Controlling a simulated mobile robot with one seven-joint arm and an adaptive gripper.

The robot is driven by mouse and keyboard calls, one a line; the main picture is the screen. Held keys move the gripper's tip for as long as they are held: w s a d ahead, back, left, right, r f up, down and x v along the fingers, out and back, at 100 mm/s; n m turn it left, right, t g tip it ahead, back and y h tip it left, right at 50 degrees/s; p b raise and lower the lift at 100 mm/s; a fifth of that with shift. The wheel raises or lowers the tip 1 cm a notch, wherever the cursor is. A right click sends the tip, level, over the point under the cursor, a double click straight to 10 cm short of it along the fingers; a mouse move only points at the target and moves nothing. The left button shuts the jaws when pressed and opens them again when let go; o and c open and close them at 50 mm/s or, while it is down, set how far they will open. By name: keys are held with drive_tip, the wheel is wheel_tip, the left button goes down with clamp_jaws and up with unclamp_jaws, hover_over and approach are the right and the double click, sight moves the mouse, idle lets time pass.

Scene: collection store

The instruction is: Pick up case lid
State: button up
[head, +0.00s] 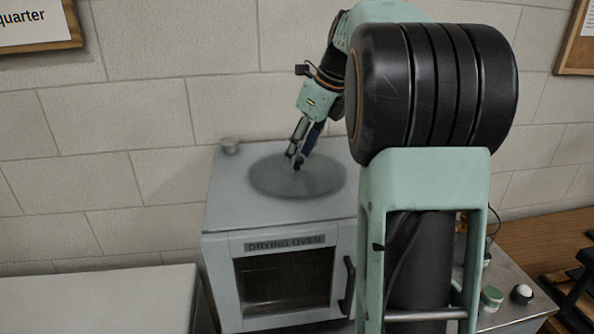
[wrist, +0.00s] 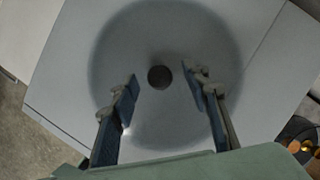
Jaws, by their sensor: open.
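The case lid is a round, grey, see-through disc (head: 270,178) lying flat on top of the drying oven. In the wrist view the lid (wrist: 125,55) has a small dark round knob (wrist: 160,77) at its middle. My gripper (head: 295,158) points down over the middle of the lid. In the wrist view my gripper (wrist: 160,78) is open, with one finger on each side of the knob and a gap to both. I cannot tell how far the tips are above the lid. In the head view the fingers partly hide the knob.
The drying oven (head: 222,208) stands against a block wall. A small grey round piece (head: 230,145) sits at its back left corner. A pale surface (head: 100,300) is at the left. At the right, a green-and-white jar (head: 491,299) and a white-topped dark item (head: 522,293) stand on a bench.

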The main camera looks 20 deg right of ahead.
drive_tip(key=shift+w+a+f, duration=0.1)
drive_tip(key=shift+f, duration=0.25)
drive_tip(key=shift+c, duration=0.2)
clamp_jaws()
drive_tip(key=shift+r, duration=0.15)
